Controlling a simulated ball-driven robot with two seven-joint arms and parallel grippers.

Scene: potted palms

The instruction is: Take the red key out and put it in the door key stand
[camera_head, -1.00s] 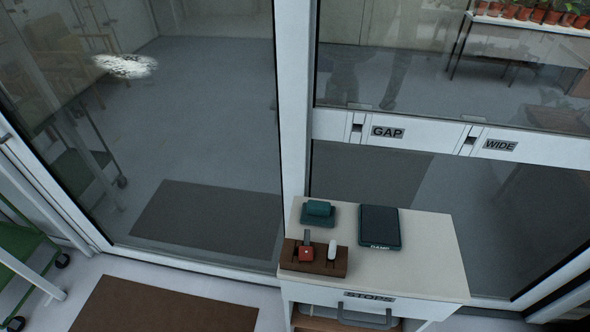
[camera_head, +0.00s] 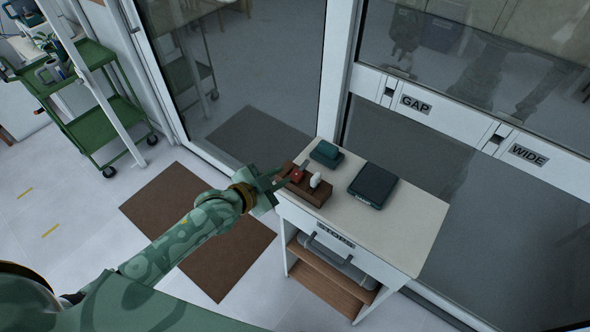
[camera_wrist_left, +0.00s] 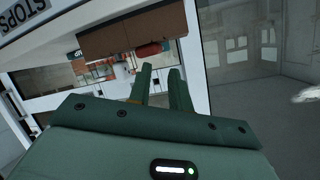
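The red key (camera_head: 296,176) sits in a brown wooden block (camera_head: 318,199) at the left edge of a white cabinet top. A white-handled piece (camera_head: 315,180) stands beside it in the block. My left gripper (camera_head: 279,177) is just left of the block, pointing at the red key. In the left wrist view its two fingers (camera_wrist_left: 161,70) are apart with nothing between them, and the red key (camera_wrist_left: 148,49) shows just past the tips. No thing is clearly marked as the door key stand. My right gripper is not in view.
A teal block (camera_head: 326,153) and a dark flat case (camera_head: 372,185) share the cabinet top (camera_head: 405,225). Behind stands a glass door with a rail labelled GAP (camera_head: 416,105) and WIDE (camera_head: 528,154). A green cart (camera_head: 105,122) stands at left; a brown mat (camera_head: 205,235) lies on the floor.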

